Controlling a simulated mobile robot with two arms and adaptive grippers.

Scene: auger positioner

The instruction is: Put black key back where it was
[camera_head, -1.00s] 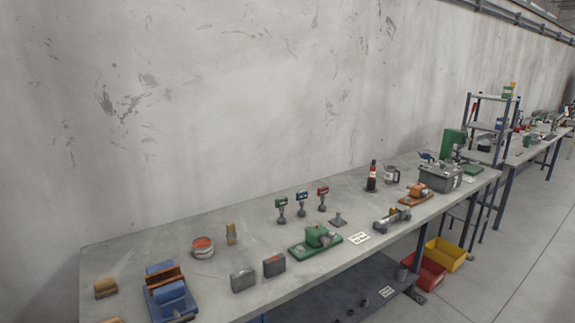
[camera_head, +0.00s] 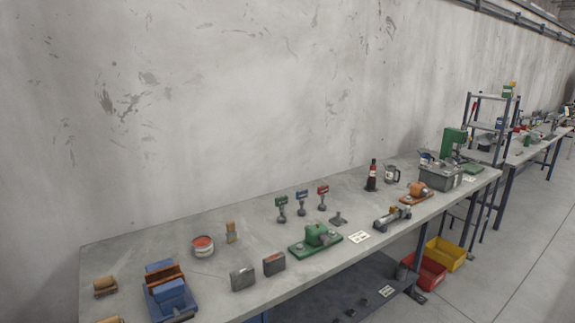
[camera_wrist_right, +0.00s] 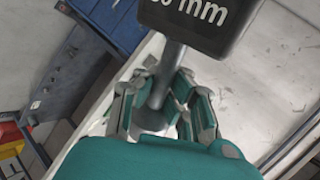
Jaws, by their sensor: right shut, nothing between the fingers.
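The black key shows in the right wrist view as a dark plate (camera_wrist_right: 200,22) with white lettering ending in "mm", on a grey shaft (camera_wrist_right: 167,72). My right gripper (camera_wrist_right: 160,112) is teal and grey. Its fingers are shut, and the shaft passes close by them in the picture; the lower end of the shaft is partly hidden by the gripper. In the head view I see neither gripper nor the black key. A green key (camera_head: 281,209), a blue key (camera_head: 302,203) and a red key (camera_head: 322,198) stand upright on the bench. A low grey piece (camera_head: 338,220) sits beside them.
The long grey bench (camera_head: 120,245) carries a green machine part (camera_head: 316,238), a white card (camera_head: 359,237), a blue vice-like block (camera_head: 168,292), a tin (camera_head: 203,246) and a grey box (camera_head: 441,177). Red (camera_head: 423,272) and yellow (camera_head: 446,254) bins stand below at right.

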